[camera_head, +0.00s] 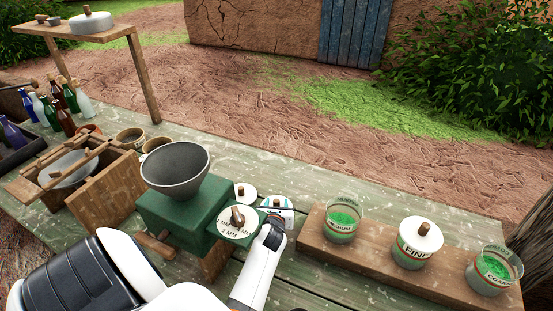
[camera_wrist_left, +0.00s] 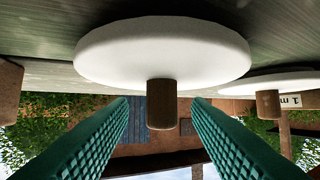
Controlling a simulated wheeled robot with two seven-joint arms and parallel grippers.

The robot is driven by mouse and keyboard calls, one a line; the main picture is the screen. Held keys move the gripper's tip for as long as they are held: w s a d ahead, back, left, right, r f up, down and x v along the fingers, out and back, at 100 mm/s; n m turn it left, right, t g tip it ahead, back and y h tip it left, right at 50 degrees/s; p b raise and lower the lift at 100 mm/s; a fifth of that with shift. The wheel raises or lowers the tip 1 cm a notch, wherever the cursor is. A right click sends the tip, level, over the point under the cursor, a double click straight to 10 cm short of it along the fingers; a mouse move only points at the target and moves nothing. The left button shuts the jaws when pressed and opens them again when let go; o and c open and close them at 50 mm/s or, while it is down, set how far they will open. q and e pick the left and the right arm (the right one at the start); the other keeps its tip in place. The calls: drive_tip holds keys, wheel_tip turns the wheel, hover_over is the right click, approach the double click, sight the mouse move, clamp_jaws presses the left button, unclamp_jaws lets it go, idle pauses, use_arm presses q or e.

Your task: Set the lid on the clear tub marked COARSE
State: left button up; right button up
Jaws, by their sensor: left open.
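The clear tub marked COARSE (camera_head: 488,285) stands open at the right end of the wooden board, with green grains inside. White lids with brown knobs lie on the table beside the green grinder: one lid (camera_head: 245,193) is plain to see, another (camera_head: 275,201) is partly hidden by my left gripper (camera_head: 273,225). In the left wrist view a lid (camera_wrist_left: 160,50) fills the top, its knob between my two open teal fingers, with a gap on either side. A second lid (camera_wrist_left: 270,84) is at the right there. My right gripper is not in view.
The open MEDIUM tub (camera_head: 342,238) and the lidded FINE tub (camera_head: 415,248) share the board (camera_head: 380,250) with COARSE. The green grinder (camera_head: 180,215) with its grey hopper stands left of my gripper. Bottles and a wooden box are farther left.

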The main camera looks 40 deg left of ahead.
use_arm(q)
drive_tip(key=shift+x, duration=0.95)
drive_tip(key=shift+s, duration=0.1)
drive_tip(key=shift+c, duration=0.3)
clamp_jaws()
drive_tip(key=shift+r, duration=0.1)
